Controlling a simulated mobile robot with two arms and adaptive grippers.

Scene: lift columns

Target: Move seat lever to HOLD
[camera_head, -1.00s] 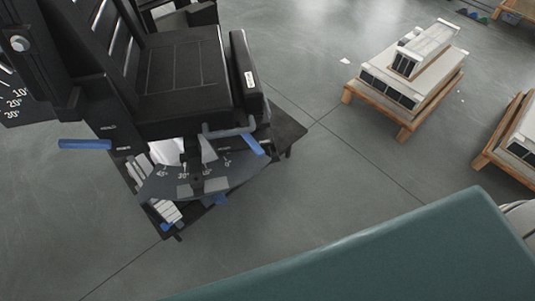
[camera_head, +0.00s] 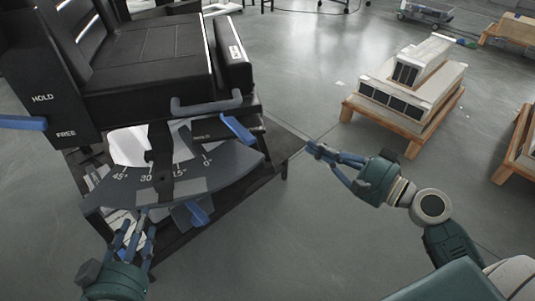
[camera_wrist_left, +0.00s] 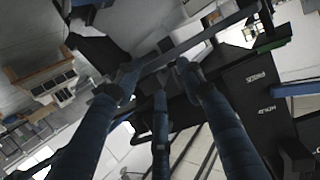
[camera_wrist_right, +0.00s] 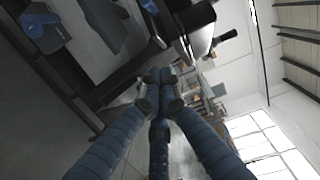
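The black seat unit (camera_head: 150,62) stands at the left of the head view. A blue lever (camera_head: 22,122) sticks out left of its side panel, near the printed HOLD (camera_head: 42,98) and FREE (camera_head: 66,133), its inner end nearer the FREE line. That lever also shows in the left wrist view (camera_wrist_left: 295,90). A second blue lever (camera_head: 238,128) sits at the seat's front right. My left gripper (camera_head: 138,220) is open and empty, below and in front of the angle scale (camera_head: 180,175). My right gripper (camera_head: 314,148) has its fingertips together, empty, right of the seat unit.
A grey bar handle (camera_head: 205,104) crosses the seat front. A blue tab (camera_head: 198,214) hangs under the scale. A wooden pallet (camera_head: 385,123) with white and dark blocks stands on the right. The floor between it and the seat is open.

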